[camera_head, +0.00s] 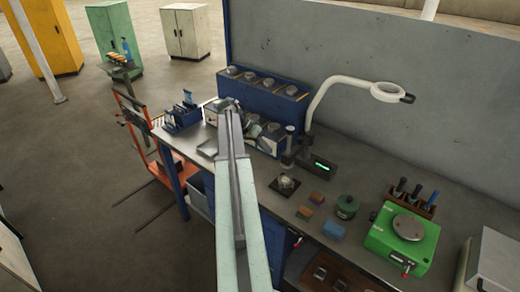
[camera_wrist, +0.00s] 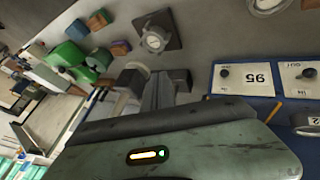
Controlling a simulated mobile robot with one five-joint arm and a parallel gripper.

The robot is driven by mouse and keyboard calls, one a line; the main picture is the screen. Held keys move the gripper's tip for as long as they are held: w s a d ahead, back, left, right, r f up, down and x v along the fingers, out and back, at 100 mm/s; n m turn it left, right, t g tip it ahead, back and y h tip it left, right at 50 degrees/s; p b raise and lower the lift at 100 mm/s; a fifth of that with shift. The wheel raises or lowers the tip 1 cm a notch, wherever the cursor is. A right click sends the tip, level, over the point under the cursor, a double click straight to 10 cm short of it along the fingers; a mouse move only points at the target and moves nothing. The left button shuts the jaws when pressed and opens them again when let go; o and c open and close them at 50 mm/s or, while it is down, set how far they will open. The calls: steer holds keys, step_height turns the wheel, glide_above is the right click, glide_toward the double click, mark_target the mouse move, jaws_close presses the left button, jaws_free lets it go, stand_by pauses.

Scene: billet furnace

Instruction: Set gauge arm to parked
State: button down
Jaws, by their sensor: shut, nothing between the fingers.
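My gripper (camera_head: 268,129) is shut and empty, low over the bench just left of the post, partly blended with the blue rack behind. In the wrist view my gripper (camera_wrist: 158,90) shows as grey fingers beside a pale cylinder (camera_wrist: 134,76). I cannot tell whether they touch. My own wrist housing fills the lower part of that view.
A white curved lamp arm with a ring head (camera_head: 388,91) rises behind. A blue rack (camera_head: 262,90) stands at the back. A round silver dial on a dark plate (camera_head: 284,184), small blocks, a green spool (camera_head: 347,206) and a green machine (camera_head: 402,240) occupy the right.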

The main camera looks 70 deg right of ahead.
steer(key=shift+s+a+f+p, duration=0.15)
steer(key=shift+s+a+p, duration=0.05)
steer(key=shift+s, duration=0.9)
steer(key=shift+s+a+f+p, duration=0.15)
steer(key=shift+s+a, duration=0.05)
steer(key=shift+s, duration=0.9)
